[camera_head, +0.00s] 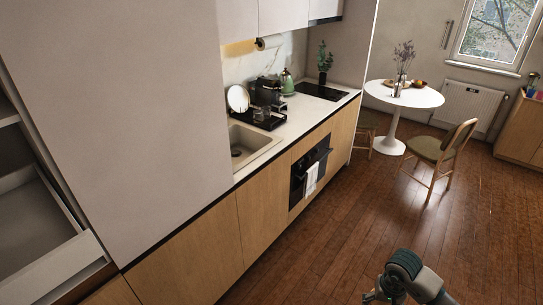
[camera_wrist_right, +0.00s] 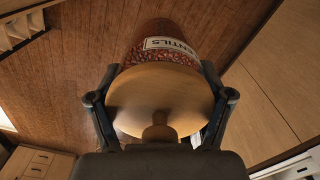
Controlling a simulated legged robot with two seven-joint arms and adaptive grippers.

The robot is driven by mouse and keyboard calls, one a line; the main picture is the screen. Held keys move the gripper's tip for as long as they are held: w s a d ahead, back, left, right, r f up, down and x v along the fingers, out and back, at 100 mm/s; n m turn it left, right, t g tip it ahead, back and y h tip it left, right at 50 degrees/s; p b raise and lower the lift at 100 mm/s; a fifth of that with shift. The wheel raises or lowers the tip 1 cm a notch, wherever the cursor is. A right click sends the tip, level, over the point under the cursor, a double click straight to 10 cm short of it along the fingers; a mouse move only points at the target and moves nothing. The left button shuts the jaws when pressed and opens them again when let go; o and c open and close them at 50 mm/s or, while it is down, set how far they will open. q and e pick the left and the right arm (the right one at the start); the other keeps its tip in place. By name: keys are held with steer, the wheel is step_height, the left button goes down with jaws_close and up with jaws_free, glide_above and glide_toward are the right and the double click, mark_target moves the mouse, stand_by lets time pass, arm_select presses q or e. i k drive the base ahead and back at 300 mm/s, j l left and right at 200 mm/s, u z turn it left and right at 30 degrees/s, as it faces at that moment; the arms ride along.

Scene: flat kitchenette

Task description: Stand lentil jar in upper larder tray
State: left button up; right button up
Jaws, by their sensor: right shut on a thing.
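The lentil jar (camera_wrist_right: 162,50) shows in the right wrist view as a clear jar of reddish lentils with a white label reading "...NTILS". Its round wooden lid (camera_wrist_right: 160,90) with a knob faces the camera. My right gripper (camera_wrist_right: 160,68) is shut on the jar, one finger on each side just below the lid. The jar is not visible in the head view, where part of my right arm shows at the bottom right. At the left edge stands an open larder with a pulled-out white tray (camera_head: 45,255); its visible part looks empty. My left gripper is not in view.
A tall pale cabinet panel (camera_head: 125,120) stands right of the tray. Beyond it run a counter with a sink (camera_head: 250,145), a dish rack (camera_head: 258,118) and an oven (camera_head: 308,172). A chair (camera_head: 440,155) and round table (camera_head: 405,95) stand farther back. The wooden floor between is clear.

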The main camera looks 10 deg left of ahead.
mark_target(32, 251)
steer(key=j+u, duration=0.15)
steer(key=u, duration=1.7)
